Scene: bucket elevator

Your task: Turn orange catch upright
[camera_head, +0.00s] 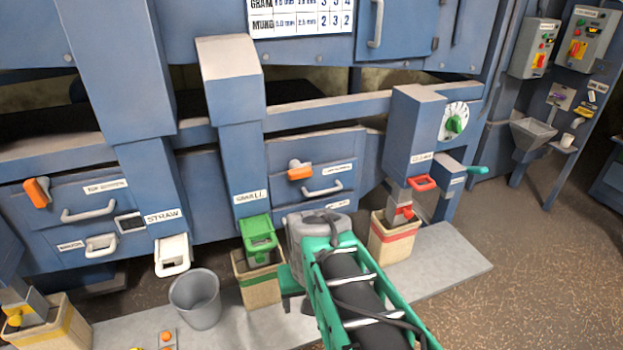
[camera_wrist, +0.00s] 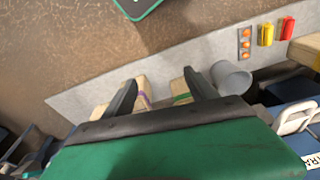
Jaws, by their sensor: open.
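Two orange catches show in the head view. One orange catch (camera_head: 300,170) lies sideways on a grey round pivot, on the drawer front right of the SMALL chute. The other orange catch (camera_head: 38,192) stands roughly upright, a little tilted, on the left drawer front. My gripper (camera_wrist: 158,88) is open in the wrist view, its two dark fingers wide apart with nothing held. It points down over the bins and the platform. In the head view my green arm stands below the right drawer and hides the fingers. No orange catch shows in the wrist view.
A grey bucket (camera_head: 196,298) stands on the grey platform (camera_head: 440,262). A green-flapped chute (camera_head: 259,233) hangs over a beige bin. A red-banded bin (camera_head: 393,240) stands right of my arm. A drawer handle (camera_head: 322,189) juts out below the sideways catch. The brown floor at right is clear.

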